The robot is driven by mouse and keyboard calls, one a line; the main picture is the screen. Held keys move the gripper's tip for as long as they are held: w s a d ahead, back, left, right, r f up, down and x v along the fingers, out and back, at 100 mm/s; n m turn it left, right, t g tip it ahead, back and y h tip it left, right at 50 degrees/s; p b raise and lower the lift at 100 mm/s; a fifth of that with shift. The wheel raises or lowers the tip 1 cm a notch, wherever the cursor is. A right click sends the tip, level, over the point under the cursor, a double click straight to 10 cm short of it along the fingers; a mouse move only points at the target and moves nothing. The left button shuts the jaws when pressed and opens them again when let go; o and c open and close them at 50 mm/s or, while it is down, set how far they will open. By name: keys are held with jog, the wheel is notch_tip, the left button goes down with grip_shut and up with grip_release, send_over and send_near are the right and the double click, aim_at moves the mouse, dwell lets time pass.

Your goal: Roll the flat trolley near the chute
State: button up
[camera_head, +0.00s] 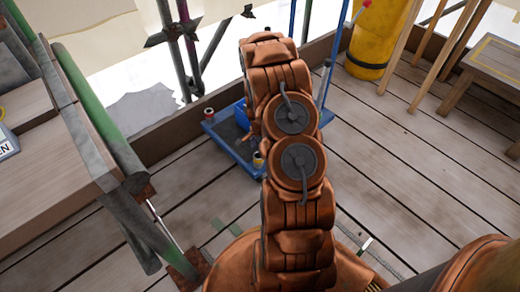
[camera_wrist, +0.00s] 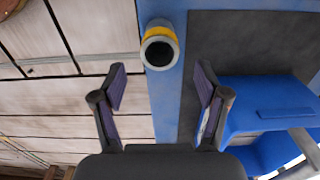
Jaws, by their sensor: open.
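The flat trolley (camera_head: 222,147) has a blue frame and a dark deck and stands on the plank floor beyond my arm. Its blue edge (camera_wrist: 165,112) runs down the wrist view. My gripper (camera_wrist: 161,82) is open, its fingers to either side of that edge in the picture. A round grey post top with a yellow band (camera_wrist: 160,46) sits on the edge, just beyond the fingertips and apart from them. My arm hides the gripper and part of the trolley in the head view. A yellow cylinder (camera_head: 376,42), perhaps the chute, stands at the back right.
A blue box (camera_wrist: 262,104) lies on the trolley deck, close to the right finger in the picture. A workbench with green rails (camera_head: 85,110) stands at left. A wooden kerb (camera_head: 182,135) runs behind the trolley. A wooden table (camera_head: 490,62) is at right. Planks at right (camera_head: 410,165) are clear.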

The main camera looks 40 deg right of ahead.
jog(key=shift+f+b, duration=0.85)
jog(key=shift+f, duration=2.75)
jog(key=shift+c, duration=0.2)
grip_shut()
jog(key=shift+s+d+b, duration=0.1)
jog(key=shift+d+b, duration=0.7)
jog(key=shift+d, duration=8.1)
jog(key=shift+o, duration=0.2)
grip_release()
jog(key=shift+s, duration=0.1)
jog(key=shift+r, duration=0.1)
